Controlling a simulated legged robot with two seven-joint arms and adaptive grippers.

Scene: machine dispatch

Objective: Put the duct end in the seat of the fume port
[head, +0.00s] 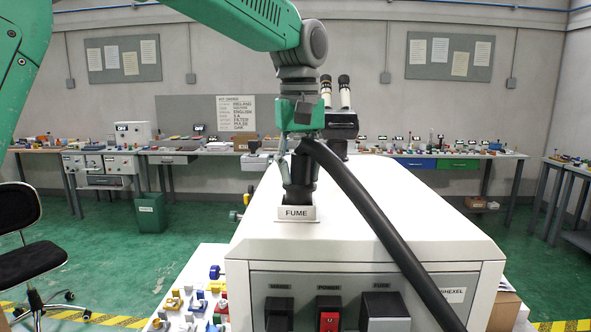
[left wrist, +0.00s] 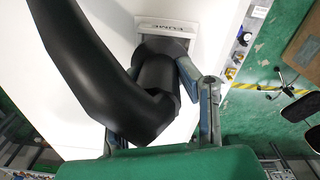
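The black duct (head: 372,215) bends over the white machine, and its end (head: 301,182) points down at the fume port behind the FUME label (head: 297,213). My left gripper (head: 298,158) comes from above and is shut around the duct end. In the left wrist view its two fingers (left wrist: 160,105) lie on either side of the black duct end (left wrist: 158,85). The lower end meets a dark round collar (left wrist: 160,45) beside the FUME label (left wrist: 165,27). The seat itself is hidden, so I cannot tell how deep the end sits. My right gripper is out of view.
The white machine housing (head: 395,195) fills the front, with switches (head: 328,312) on its front panel. Microscope-like eyepieces (head: 345,92) show behind my gripper. A table with small coloured parts (head: 190,305) stands at left. The housing top right of the duct is clear.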

